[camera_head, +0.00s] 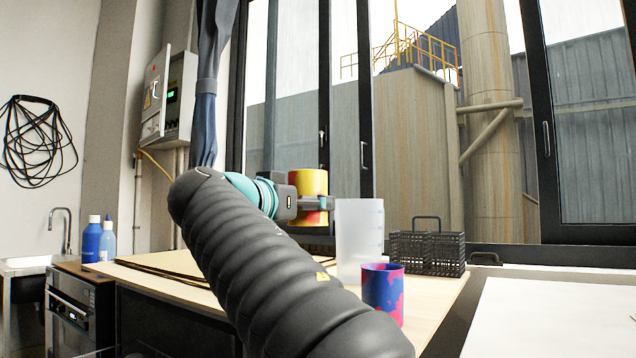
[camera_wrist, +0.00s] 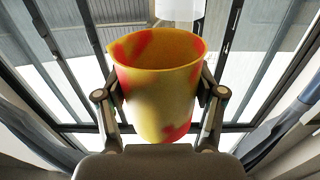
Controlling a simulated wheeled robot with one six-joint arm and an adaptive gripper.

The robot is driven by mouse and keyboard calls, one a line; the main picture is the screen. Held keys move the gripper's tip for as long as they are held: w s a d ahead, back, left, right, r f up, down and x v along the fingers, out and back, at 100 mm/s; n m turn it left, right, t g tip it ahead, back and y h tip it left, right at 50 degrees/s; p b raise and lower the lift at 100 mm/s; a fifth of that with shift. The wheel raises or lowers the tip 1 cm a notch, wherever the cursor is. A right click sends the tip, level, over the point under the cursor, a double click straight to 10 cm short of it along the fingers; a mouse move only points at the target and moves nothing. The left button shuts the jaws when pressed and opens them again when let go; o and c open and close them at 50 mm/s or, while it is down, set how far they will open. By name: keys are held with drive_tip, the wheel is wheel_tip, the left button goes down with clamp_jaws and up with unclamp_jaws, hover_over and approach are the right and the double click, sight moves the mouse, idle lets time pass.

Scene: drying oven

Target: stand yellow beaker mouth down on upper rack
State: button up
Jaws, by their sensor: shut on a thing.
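The yellow beaker (camera_head: 308,183), yellow with red patches, is held in the air above the wooden table. My gripper (camera_head: 318,202) is shut on its side. In the wrist view the beaker (camera_wrist: 158,95) sits between the two fingers (camera_wrist: 160,92), its open mouth toward the top of that picture. In the head view its mouth is not clearly visible, so I cannot surely tell which way up it is. The drying oven's upper rack cannot be made out in either view.
A tall frosted beaker (camera_head: 359,235) stands right beside the held beaker in the picture. A blue-and-pink cup (camera_head: 383,290) and a black wire basket (camera_head: 427,253) stand on the table (camera_head: 440,300). An oven-like appliance (camera_head: 72,312) and blue bottles (camera_head: 92,240) are at left.

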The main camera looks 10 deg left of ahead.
drive_tip(key=s+f+h, duration=0.1)
drive_tip(key=f, duration=0.2)
drive_tip(key=s+f+m+g+h, duration=0.1)
drive_tip(key=f, duration=0.3)
drive_tip(key=s+d+f+m+h+p, duration=0.1)
drive_tip(key=f, duration=0.2)
drive_tip(key=shift+d+f+g, duration=0.1)
drive_tip(key=shift+f+g, duration=0.05)
drive_tip(key=shift+g, duration=0.25)
drive_tip(key=shift+s+d+m+h, duration=0.15)
drive_tip(key=shift+d+m+h, duration=0.15)
drive_tip(key=shift+m+h, duration=0.1)
drive_tip(key=shift+f, duration=0.1)
wheel_tip(320, 180, down, 5)
drive_tip(key=b, duration=0.6)
drive_tip(key=shift+f+b, duration=0.2)
drive_tip(key=shift+b, duration=0.2)
drive_tip(key=shift+f+b, duration=0.2)
drive_tip(key=shift+b, duration=0.1)
drive_tip(key=o, duration=1.1)
